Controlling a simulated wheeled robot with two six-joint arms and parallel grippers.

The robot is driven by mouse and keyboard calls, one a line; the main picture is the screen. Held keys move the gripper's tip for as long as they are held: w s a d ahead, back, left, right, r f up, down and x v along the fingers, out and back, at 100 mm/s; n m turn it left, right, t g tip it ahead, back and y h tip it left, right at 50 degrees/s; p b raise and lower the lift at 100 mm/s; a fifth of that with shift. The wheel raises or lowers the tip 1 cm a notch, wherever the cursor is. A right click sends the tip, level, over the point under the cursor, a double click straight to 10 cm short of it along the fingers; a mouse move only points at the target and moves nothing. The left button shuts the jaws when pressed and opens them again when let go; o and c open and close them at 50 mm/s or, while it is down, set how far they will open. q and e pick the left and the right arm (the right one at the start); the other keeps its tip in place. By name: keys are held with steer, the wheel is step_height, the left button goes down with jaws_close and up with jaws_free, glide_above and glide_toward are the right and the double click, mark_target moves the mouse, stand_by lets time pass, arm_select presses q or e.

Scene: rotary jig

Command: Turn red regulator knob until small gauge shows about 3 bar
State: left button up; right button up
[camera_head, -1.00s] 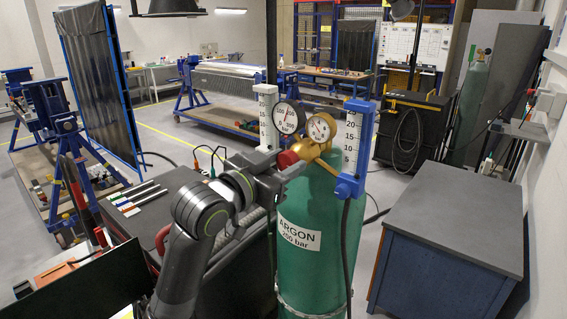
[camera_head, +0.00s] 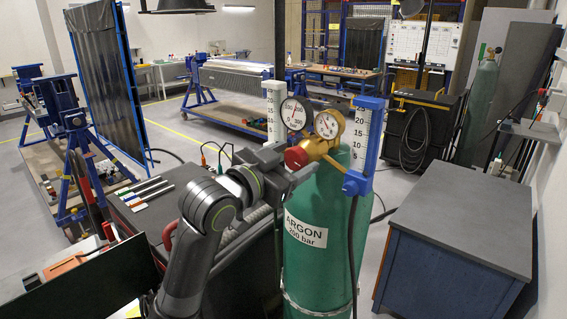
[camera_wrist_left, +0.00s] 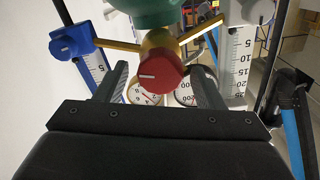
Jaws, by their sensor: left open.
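The red regulator knob (camera_head: 296,157) sits on the brass regulator (camera_head: 318,149) on top of the green argon cylinder (camera_head: 306,245). The knob shows in the left wrist view (camera_wrist_left: 160,76) with a white mark line. My left gripper (camera_wrist_left: 160,68) is open, with one finger on each side of the knob and a visible gap to each. In the head view my left gripper (camera_head: 297,170) is at the knob. Two round gauges stand above it: a dark-rimmed one (camera_head: 295,113) and a brass-rimmed one (camera_head: 328,124). Their needle readings are too small to tell. My right gripper is not in view.
White-scaled flowmeters flank the regulator, one with a blue frame (camera_head: 367,135) and one white (camera_head: 275,110). A dark hose hangs down the cylinder's right side. A grey-topped cabinet (camera_head: 462,220) stands at right, and a dark workbench at left.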

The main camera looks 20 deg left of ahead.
arm_select(q)
steer(key=shift+s+a, duration=0.2)
steer(key=shift+s, duration=0.35)
steer(key=b+v, duration=0.1)
steer(key=v, duration=0.3)
steer(key=shift+f+b, duration=0.1)
steer(key=shift+b, duration=0.25)
steer(key=b, duration=1.6)
glide_toward(292, 159)
steer(key=s, duration=0.2)
steer(key=b+v, duration=0.2)
steer(key=v, duration=0.4)
steer(key=shift+a, duration=0.25)
